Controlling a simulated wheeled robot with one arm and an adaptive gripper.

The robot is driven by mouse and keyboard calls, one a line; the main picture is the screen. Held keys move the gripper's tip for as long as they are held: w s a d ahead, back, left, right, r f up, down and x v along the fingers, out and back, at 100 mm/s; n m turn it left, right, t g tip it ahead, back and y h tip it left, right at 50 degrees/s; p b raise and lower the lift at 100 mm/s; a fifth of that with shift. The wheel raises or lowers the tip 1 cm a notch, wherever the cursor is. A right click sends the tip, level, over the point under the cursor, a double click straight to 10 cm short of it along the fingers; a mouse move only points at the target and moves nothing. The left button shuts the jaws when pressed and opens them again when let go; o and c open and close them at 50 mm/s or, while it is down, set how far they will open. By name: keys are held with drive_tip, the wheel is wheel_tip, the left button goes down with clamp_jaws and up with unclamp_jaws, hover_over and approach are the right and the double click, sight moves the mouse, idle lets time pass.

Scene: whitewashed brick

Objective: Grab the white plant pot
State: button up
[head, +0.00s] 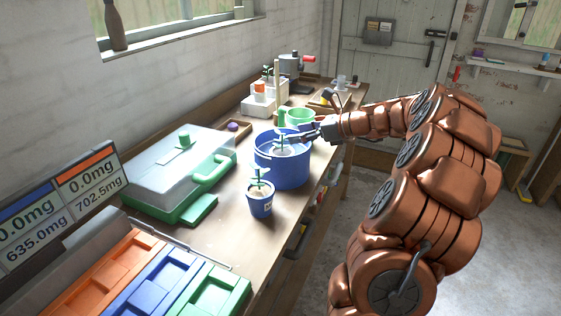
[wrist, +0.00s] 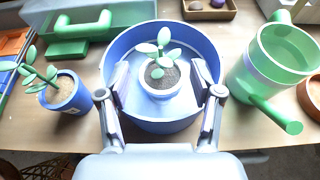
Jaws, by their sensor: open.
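The white plant pot (wrist: 160,88), holding dark soil and a green seedling, stands inside a round blue tub (wrist: 122,48). In the head view the pot (head: 284,151) shows partly above the rim of the blue tub (head: 282,172). My gripper (wrist: 160,80) is open, with one finger on each side of the white pot inside the tub. Small gaps seem to separate the fingers from the pot. In the head view my gripper (head: 305,137) reaches over the tub from the right, its fingertips partly hidden.
A blue plant pot (head: 260,200) stands beside the tub, nearer the front. A green watering can (wrist: 275,62) is on the tub's other side. A clear-lidded green case (head: 178,175) lies left. Colored bins (head: 158,285) fill the front of the bench.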

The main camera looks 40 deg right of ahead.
sight(282, 136)
drive_tip(key=shift+p+x, duration=0.5)
drive_tip(key=shift+x, duration=2.65)
drive_tip(key=shift+c, duration=0.2)
clamp_jaws()
